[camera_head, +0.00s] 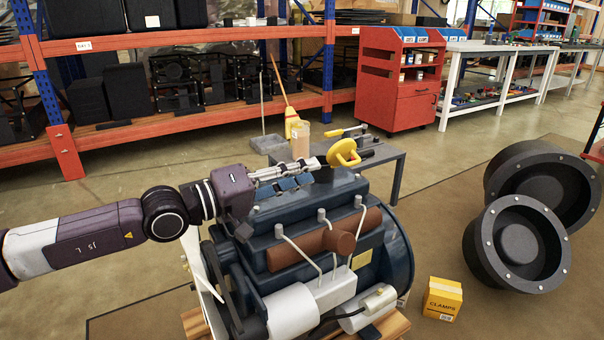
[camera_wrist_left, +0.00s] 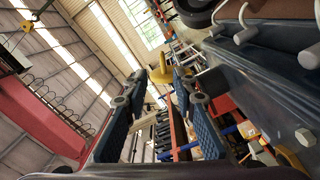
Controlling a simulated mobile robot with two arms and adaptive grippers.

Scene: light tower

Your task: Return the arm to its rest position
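My left arm comes in from the left in the head view and reaches over the dark blue engine (camera_head: 340,195). My left gripper (camera_head: 313,171) is just above the engine's top, its fingers pointing right towards a yellow handwheel (camera_head: 343,153). In the left wrist view the two blue-padded fingers of the left gripper (camera_wrist_left: 160,82) stand apart with nothing held between them. The engine (camera_wrist_left: 260,75) lies close along the right of the wrist view. My right gripper is not in view.
The engine stands on a wooden pallet (camera_head: 393,326). A yellow clamps box (camera_head: 442,299) and large black round housings (camera_head: 518,243) are on the floor to the right. A small grey table (camera_head: 395,157) stands behind the engine. Open floor (camera_head: 100,190) lies behind my left arm.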

